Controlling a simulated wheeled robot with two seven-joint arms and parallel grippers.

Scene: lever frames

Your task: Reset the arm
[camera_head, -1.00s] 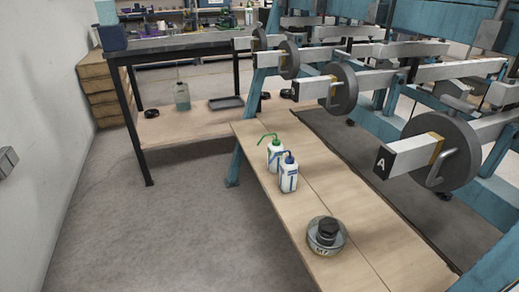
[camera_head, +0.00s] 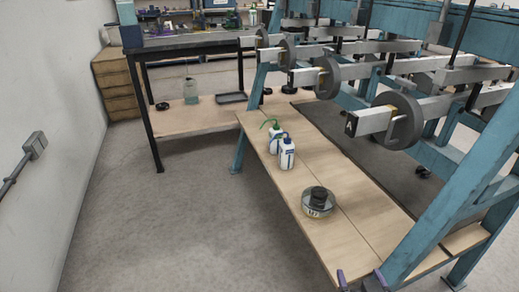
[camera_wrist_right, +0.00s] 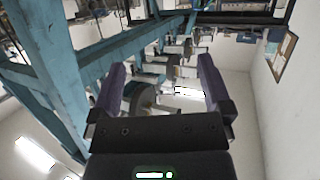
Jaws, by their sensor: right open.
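The nearest lever arm (camera_head: 369,121) is a pale bar with a black end plate marked "A" and a grey disc weight (camera_head: 397,119) with a hooked handle. It sticks out from the blue frame (camera_head: 447,200), and several similar arms line up behind it. My right gripper (camera_head: 361,280) shows only its purple fingertips at the bottom edge, apart and empty, below and in front of arm A. In the right wrist view the gripper (camera_wrist_right: 160,85) is open, with lever arms and a disc (camera_wrist_right: 139,100) visible beyond its fingers. My left gripper is out of view.
A black-framed table (camera_head: 150,110) stands behind. The grey floor (camera_head: 190,230) at left is clear.

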